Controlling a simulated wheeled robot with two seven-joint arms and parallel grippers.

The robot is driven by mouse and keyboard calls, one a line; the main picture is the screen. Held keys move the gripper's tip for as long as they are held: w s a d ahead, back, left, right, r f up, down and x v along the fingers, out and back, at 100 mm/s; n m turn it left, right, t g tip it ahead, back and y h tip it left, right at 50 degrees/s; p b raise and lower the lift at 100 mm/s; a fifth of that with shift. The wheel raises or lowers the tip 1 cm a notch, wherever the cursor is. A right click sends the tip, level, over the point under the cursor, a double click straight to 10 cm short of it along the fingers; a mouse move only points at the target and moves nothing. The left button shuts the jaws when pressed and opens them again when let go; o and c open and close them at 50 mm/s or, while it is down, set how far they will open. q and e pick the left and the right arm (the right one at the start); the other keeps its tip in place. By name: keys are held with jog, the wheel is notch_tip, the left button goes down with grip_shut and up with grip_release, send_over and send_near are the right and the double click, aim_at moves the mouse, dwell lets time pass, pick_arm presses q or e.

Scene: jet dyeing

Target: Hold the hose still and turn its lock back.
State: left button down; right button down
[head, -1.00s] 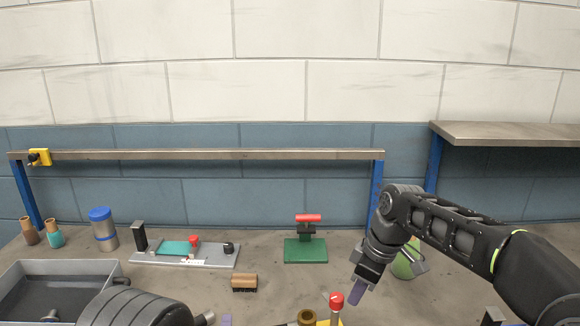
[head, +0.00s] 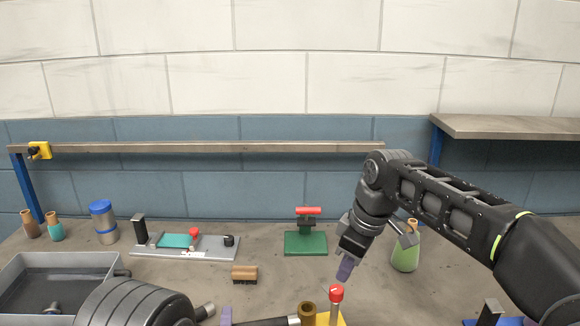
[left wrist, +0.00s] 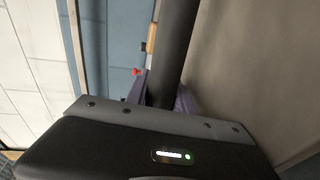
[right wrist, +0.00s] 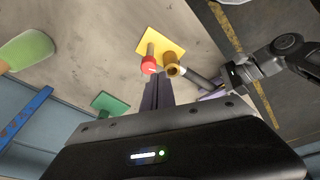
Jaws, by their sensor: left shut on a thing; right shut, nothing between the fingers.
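The black hose (head: 270,321) lies at the bottom edge of the head view, its silver end at a brass socket (head: 307,311). My left gripper (head: 226,317) is shut on the hose, which also crosses the left wrist view (left wrist: 175,45). A red-capped post (head: 336,293), apparently the lock, stands beside the socket on a yellow plate (right wrist: 166,40). The cap has a small pale mark (right wrist: 151,71). My right gripper (head: 345,268) is shut and empty, just above and behind the red cap in the head view. Its fingers point towards the cap in the right wrist view.
A green plate with a red-handled clamp (head: 305,243) and a brush (head: 244,275) lie behind. A grey tray (head: 60,265) is at left. Bare table lies between the brush and the clamp.

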aim_at(341, 299)
jog(key=m, duration=0.5)
jog(key=shift+w+f+m+t+h, duration=0.1)
jog(key=shift+f+m+t+h, duration=0.2)
jog(key=shift+h, duration=0.1)
jog(key=shift+f, duration=0.1)
jog(key=s+x, duration=0.1)
jog(key=x, duration=0.5)
jog(key=shift+d+f, duration=0.35)
jog(key=shift+f, duration=0.15)
jog(key=shift+w+a, duration=0.1)
jog(key=shift+w, duration=0.45)
dwell(0.7)
jog(key=shift+w+d, duration=0.1)
jog(key=shift+d, duration=0.4)
jog(key=shift+w+d, duration=0.25)
dwell(0.5)
jog(key=shift+s+d, duration=0.1)
